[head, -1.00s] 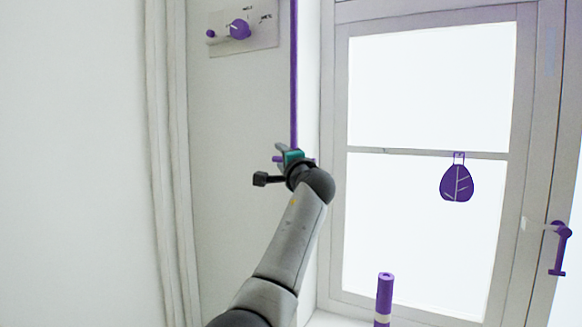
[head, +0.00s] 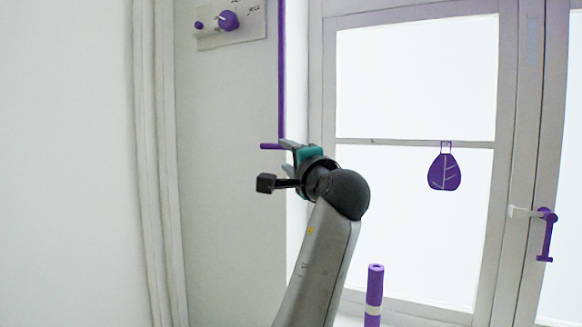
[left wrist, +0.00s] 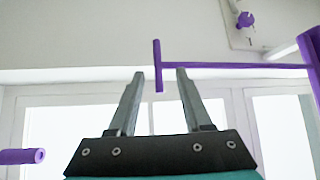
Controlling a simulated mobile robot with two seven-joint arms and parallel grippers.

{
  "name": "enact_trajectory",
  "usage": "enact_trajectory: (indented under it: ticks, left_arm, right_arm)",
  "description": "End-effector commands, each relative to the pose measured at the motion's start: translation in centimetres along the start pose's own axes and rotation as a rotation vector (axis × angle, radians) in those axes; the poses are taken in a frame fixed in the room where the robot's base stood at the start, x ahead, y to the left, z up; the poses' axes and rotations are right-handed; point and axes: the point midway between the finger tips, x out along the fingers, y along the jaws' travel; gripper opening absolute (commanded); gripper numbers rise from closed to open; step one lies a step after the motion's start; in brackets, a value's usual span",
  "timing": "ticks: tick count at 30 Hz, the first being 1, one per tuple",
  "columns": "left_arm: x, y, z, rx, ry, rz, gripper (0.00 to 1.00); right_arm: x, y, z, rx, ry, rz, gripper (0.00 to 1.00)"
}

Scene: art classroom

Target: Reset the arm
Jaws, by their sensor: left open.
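My left arm reaches up from the bottom of the head view, and my left gripper (head: 289,146) is near the lower end of a thin purple rod (head: 281,75). The rod hangs down along the wall and ends in a short crossbar (head: 270,146). In the left wrist view, my left gripper (left wrist: 160,75) has its two grey fingers apart. The crossbar (left wrist: 157,65) shows between the fingertips, and the rod (left wrist: 235,65) runs off to the right. I cannot tell whether a finger touches it. My right gripper is in neither view.
A window (head: 322,200) with a pale frame fills the right side. A purple cylinder (head: 374,290) stands below. A wall panel with a purple knob (head: 228,20) is upper left.

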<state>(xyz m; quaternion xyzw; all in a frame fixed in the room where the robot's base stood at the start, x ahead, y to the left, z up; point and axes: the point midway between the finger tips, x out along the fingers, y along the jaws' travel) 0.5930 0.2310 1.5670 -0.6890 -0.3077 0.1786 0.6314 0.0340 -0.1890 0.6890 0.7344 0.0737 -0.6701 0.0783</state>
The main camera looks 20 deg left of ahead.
Motion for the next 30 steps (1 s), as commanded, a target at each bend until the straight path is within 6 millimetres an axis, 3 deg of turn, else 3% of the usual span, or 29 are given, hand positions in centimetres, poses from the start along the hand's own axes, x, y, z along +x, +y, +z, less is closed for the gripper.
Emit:
enact_trajectory:
  ticks: [6, 19, 22, 26, 29, 30]
  left_arm:
    - [-1.5, 0.0, 0.0, 0.0, 0.0, -0.001, 0.5]
    - [-1.6, -0.1, 0.0, 0.0, 0.0, -0.001, 0.5]
    - [-1.5, 0.7, -0.1, 0.004, 0.005, 0.007, 0.5]
    - [-1.1, 5.4, -1.1, 0.024, 0.042, 0.056, 0.5]
    - [-0.8, 12.1, -2.1, 0.042, 0.093, 0.132, 0.5]
    - [-0.9, 15.2, -2.5, 0.046, 0.117, 0.168, 0.5]
  right_arm:
    - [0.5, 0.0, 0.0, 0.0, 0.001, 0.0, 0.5]
    - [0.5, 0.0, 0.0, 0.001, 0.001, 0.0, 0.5]
    - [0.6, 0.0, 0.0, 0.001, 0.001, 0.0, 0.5]
    - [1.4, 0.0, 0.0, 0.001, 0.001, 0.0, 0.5]
    - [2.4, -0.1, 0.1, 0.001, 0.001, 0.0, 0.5]
    - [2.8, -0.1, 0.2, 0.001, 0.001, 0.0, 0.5]
